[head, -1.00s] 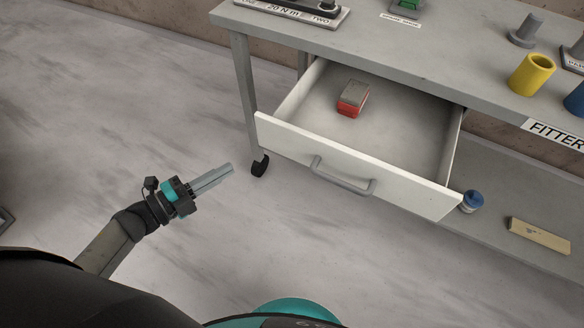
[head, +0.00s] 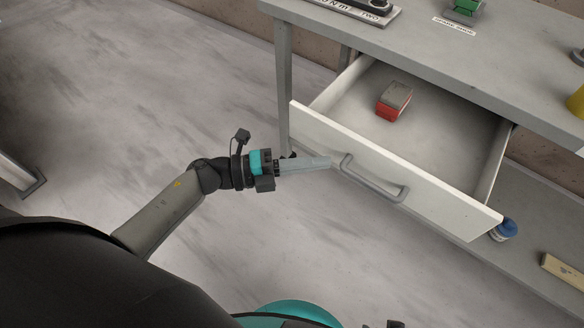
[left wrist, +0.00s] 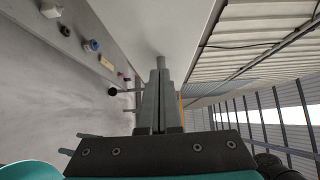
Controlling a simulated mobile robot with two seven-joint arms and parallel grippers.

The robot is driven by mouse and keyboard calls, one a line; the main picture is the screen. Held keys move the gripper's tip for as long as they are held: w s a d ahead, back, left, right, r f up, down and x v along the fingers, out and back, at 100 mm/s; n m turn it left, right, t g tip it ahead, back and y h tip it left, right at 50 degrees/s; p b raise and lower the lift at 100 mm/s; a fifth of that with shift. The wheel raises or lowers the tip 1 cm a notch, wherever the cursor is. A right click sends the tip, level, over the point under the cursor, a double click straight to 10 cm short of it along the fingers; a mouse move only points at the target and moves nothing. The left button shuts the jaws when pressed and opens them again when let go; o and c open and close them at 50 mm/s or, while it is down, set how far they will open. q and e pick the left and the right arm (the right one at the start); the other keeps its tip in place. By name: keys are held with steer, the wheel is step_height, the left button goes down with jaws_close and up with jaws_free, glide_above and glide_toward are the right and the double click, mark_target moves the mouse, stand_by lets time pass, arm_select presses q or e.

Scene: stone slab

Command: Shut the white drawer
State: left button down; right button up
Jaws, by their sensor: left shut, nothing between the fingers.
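The white drawer (head: 433,189) stands pulled out under the grey bench top, its front panel facing me. A grey bar handle (head: 375,182) is on the front. My left gripper (head: 330,162) is shut and empty, its fingertips at the drawer front by the left end of the handle. I cannot tell whether they touch. In the left wrist view the closed fingers (left wrist: 158,75) point at a pale surface, seemingly the drawer front (left wrist: 150,25). My right gripper is not in view.
A red and grey block (head: 394,101) lies inside the drawer. The bench top (head: 430,50) overhangs it. A lower shelf (head: 520,258) holds a blue-capped jar (head: 504,230) and a tan block (head: 563,270).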

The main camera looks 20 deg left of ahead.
arm_select(q)
steer(key=shift+w+d, duration=0.2)
steer(key=shift+w, duration=0.4)
steer(key=shift+w+d, duration=0.15)
steer(key=shift+w, duration=0.45)
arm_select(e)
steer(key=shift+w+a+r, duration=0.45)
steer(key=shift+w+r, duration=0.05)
